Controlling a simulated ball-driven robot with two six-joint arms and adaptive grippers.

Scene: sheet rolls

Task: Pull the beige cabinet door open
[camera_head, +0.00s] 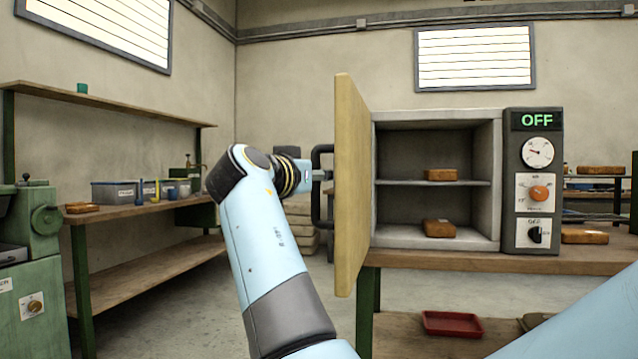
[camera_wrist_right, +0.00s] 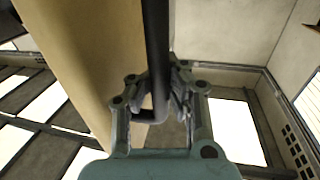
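The beige cabinet door (camera_head: 351,190) stands swung wide open at the left side of the grey cabinet (camera_head: 438,118), seen nearly edge-on in the head view. Its black bar handle (camera_head: 318,210) is on the door's left face. My right gripper (camera_head: 322,175) is at the handle, its fingertips partly hidden by bar and door. In the right wrist view the fingers (camera_wrist_right: 168,95) sit closed around the black handle bar (camera_wrist_right: 155,45), with the beige door (camera_wrist_right: 85,50) beside it. My left gripper is not in view.
Brown blocks (camera_head: 440,175) lie on the cabinet's shelf and floor. A control panel (camera_head: 534,180) reads OFF. The cabinet stands on a wooden bench (camera_head: 470,259) with a red tray (camera_head: 452,323) below.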

